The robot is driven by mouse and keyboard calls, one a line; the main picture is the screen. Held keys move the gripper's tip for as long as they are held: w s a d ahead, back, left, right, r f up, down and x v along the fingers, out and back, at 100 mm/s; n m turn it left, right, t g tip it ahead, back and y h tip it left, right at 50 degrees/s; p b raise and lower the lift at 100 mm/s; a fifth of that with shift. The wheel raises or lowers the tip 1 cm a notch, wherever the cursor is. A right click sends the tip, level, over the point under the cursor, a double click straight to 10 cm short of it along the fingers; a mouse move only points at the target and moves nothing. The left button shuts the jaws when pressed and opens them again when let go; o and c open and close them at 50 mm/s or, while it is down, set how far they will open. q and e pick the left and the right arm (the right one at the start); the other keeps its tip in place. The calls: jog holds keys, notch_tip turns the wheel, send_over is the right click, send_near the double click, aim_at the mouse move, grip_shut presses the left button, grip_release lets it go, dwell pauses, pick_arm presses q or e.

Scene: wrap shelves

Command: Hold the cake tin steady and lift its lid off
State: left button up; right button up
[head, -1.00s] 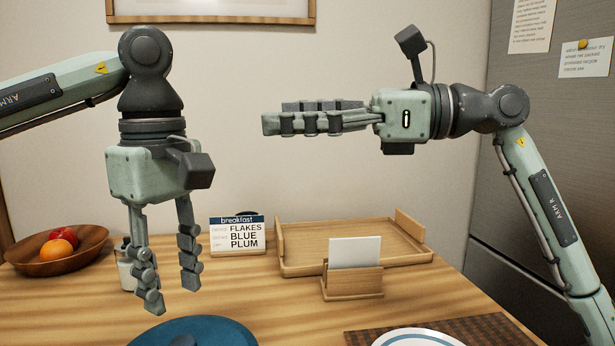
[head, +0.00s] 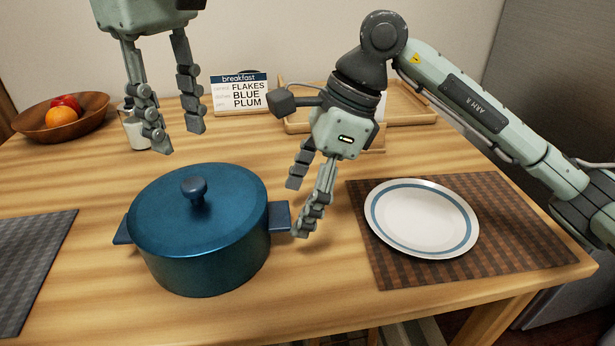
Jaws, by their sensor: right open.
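A blue pot (head: 205,270) with two side handles stands upright on the wooden table; I see no other tin-like vessel. Its blue lid (head: 155,208) is on, with a round knob (head: 193,188) in the middle. My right gripper (head: 296,208) is open, fingers pointing down, just right of the pot's right handle (head: 280,216). Its fingertips are very near that handle; I cannot tell whether they touch. My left gripper (head: 178,142) is open and empty, pointing down, above and behind the lid.
A white plate (head: 420,215) lies on a brown woven mat (head: 520,245) at right. A grey mat (head: 35,260) lies at left. Behind are a fruit bowl (head: 35,128), a white jar (head: 135,130), a breakfast sign (head: 240,95) and a wooden tray (head: 408,120). Bare table surrounds the pot.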

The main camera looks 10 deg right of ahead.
jog(key=shift+x, duration=1.9)
jog(key=shift+c, duration=0.6)
